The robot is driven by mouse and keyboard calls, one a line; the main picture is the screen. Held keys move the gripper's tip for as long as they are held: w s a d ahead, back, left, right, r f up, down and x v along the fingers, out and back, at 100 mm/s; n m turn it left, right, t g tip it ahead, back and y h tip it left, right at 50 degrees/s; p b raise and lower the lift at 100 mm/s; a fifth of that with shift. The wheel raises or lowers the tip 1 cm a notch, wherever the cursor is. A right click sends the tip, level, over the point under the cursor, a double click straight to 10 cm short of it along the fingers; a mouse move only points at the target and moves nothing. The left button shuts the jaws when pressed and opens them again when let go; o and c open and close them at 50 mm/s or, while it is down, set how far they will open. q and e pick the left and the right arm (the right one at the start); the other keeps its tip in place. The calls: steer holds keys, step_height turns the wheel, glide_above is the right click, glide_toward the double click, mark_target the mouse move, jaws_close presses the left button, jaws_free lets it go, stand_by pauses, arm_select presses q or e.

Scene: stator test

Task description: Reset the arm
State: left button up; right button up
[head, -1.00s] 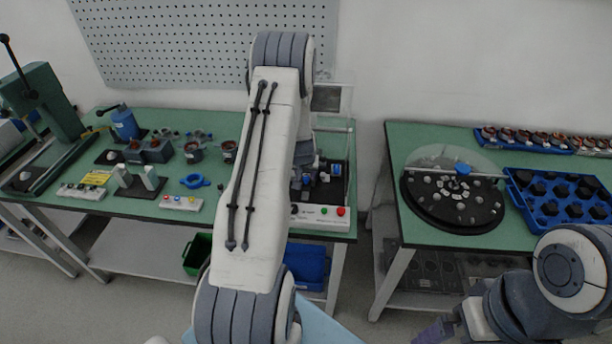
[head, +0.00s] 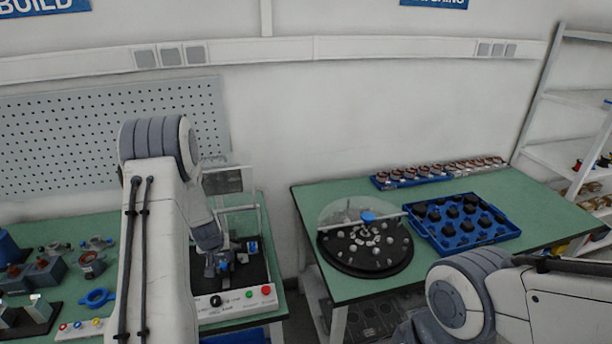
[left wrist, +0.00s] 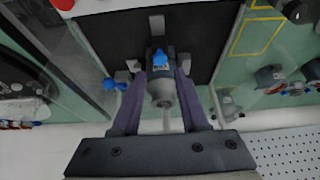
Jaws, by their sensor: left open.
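My left arm rises at the left of the head view, bends at its elbow and reaches down into the test station (head: 235,308) on the left bench. My left gripper (left wrist: 161,78) is open in the left wrist view. Its two purple fingers stand on either side of a grey cylindrical part with a blue top (left wrist: 160,60) on the station's black plate. Whether they touch it I cannot tell. In the head view the fingertips are small and partly hidden by my arm. My right arm shows at the lower right; its gripper is out of view.
The station has a clear guard and a front panel with red and green buttons. On the right bench (head: 540,215) stand a round black turntable (head: 345,268), a blue tray of black parts (head: 478,244) and a blue rack (head: 385,182). Shelves (head: 570,100) stand far right.

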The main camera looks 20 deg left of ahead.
arm_select(q)
steer(key=s+d+r+m+h+b, duration=0.15)
steer(key=d+r, duration=0.25)
steer(key=d, duration=0.6)
steer(key=s+d+r+m+g+h, duration=0.1)
steer(key=s+d+r+m, duration=0.2)
steer(key=d, duration=0.6)
steer(key=d+r+m+h+b, duration=0.15)
steer(key=d+r, duration=0.25)
steer(key=d, duration=0.6)
steer(key=s+d+r+m+g, duration=0.1)
steer(key=s+d+m, duration=0.1)
steer(key=s, duration=0.6)
steer(key=s+d+r+m+g, duration=0.1)
steer(key=s+d+r+m, duration=0.1)
steer(key=s, duration=0.6)
steer(key=s+d+r+m+g, duration=0.1)
steer(key=s+d+r+m, duration=0.1)
steer(key=s+d, duration=0.4)
steer(key=s+m, duration=0.1)
steer(key=s, duration=0.1)
steer(key=shift+s+r+m+b, duration=0.25)
steer(key=shift+s+m+b, duration=0.05)
steer(key=shift+s+b, duration=0.1)
